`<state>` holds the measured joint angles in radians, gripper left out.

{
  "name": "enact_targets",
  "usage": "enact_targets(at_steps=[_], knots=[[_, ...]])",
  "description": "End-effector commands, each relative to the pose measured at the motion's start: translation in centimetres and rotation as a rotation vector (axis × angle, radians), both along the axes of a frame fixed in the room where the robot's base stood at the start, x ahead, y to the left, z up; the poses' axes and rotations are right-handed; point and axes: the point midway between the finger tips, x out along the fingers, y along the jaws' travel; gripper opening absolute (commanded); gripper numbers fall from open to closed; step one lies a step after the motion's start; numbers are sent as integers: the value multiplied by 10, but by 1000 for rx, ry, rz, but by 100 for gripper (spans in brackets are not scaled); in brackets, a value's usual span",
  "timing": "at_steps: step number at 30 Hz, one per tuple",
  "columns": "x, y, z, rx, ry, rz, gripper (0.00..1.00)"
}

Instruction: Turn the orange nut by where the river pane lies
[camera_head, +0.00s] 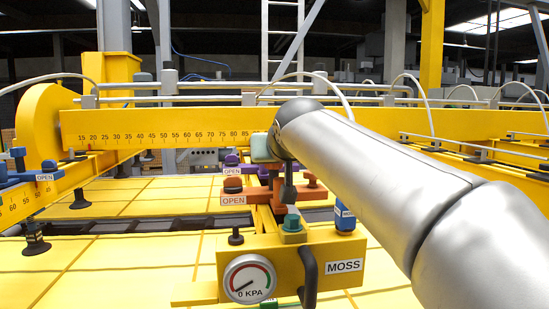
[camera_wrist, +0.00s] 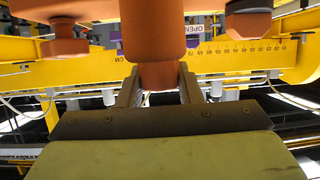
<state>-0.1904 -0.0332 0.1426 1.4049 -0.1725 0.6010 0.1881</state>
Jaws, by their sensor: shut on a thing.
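The orange nut (camera_wrist: 155,40) is a smooth upright cylinder in the wrist view, between the two fingers of my gripper (camera_wrist: 157,84). The fingers are shut on its end. In the head view my gripper (camera_head: 288,190) comes in from the right and partly hides the orange fitting (camera_head: 312,190). An orange block (camera_head: 235,200) with an OPEN label sits to its left. Two more orange knobs, one left (camera_wrist: 65,46) and one right (camera_wrist: 248,22), flank the nut in the wrist view. I can read no river label on any pane.
A yellow box (camera_head: 230,251) marked MOSS, with a 0 KPA gauge (camera_head: 250,279) and black handle (camera_head: 308,275), stands in front. A blue knob (camera_head: 345,218) is right, a purple valve (camera_head: 232,170) behind, a blue valve (camera_head: 35,177) far left. A yellow scale beam (camera_head: 190,122) runs behind.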

Motion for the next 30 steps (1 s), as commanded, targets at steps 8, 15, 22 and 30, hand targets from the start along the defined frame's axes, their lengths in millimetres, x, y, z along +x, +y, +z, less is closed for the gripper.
enact_targets(at_steps=[8, 15, 22, 30], knots=[[0, -1, -1, 5, 0, 153, 9], [1, -2, -3, 3, -3, 364, 9], [2, -2, -1, 2, -2, 585, 9], [2, -3, 2, 2, 1, 843, 9]])
